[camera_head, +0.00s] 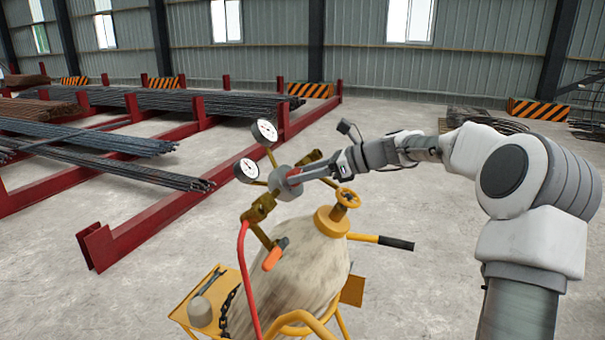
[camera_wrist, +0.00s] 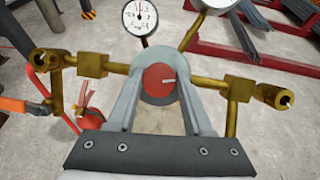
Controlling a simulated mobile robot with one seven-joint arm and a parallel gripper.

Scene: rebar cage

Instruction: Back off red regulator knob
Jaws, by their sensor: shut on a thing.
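The red regulator knob (camera_wrist: 159,78) faces the wrist camera, with a pale mark pointing right on its face. It sits on a round grey regulator body (camera_head: 285,183) between brass fittings. My gripper (camera_wrist: 158,85) has one finger on each side of the knob and is shut on it. In the head view my gripper (camera_head: 308,175) reaches the regulator from the right. The head view hides most of the knob behind the fingers. Two white dial gauges stand above the regulator, one (camera_head: 264,132) higher and one (camera_head: 247,170) lower left.
The regulator is on a pale cylinder (camera_head: 290,265) with a yellow handwheel (camera_head: 347,198), on a yellow cart (camera_head: 199,300). A red hose (camera_head: 243,270) hangs at left. Red racks with rebar (camera_head: 165,172) stand behind left.

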